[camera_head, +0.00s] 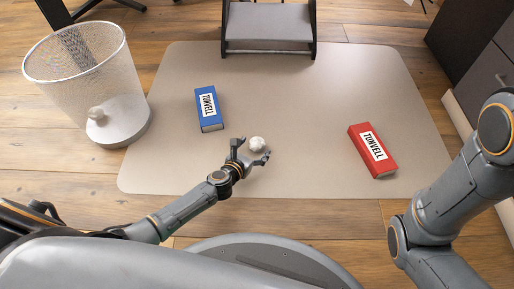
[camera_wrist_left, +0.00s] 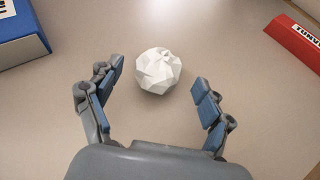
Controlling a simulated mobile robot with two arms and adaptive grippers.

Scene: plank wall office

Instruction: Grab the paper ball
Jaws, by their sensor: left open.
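A crumpled white paper ball (camera_head: 257,144) lies on the pale floor mat (camera_head: 300,85). My left gripper (camera_head: 251,150) is open at the ball, its fingers pointing toward it. In the left wrist view the paper ball (camera_wrist_left: 158,71) sits ahead, between and slightly beyond the fingertips of the open left gripper (camera_wrist_left: 157,75). Clear mat shows between the ball and each finger, so it is not held. My right arm shows at the right of the head view, but its gripper is out of view.
A blue box (camera_head: 209,109) lies left of the ball and a red box (camera_head: 373,151) lies to the right. A mesh waste bin (camera_head: 75,75) with a pale ball inside stands at the left. A dark-framed stool or shelf (camera_head: 268,25) stands at the back. Drawers (camera_head: 490,75) stand at the right.

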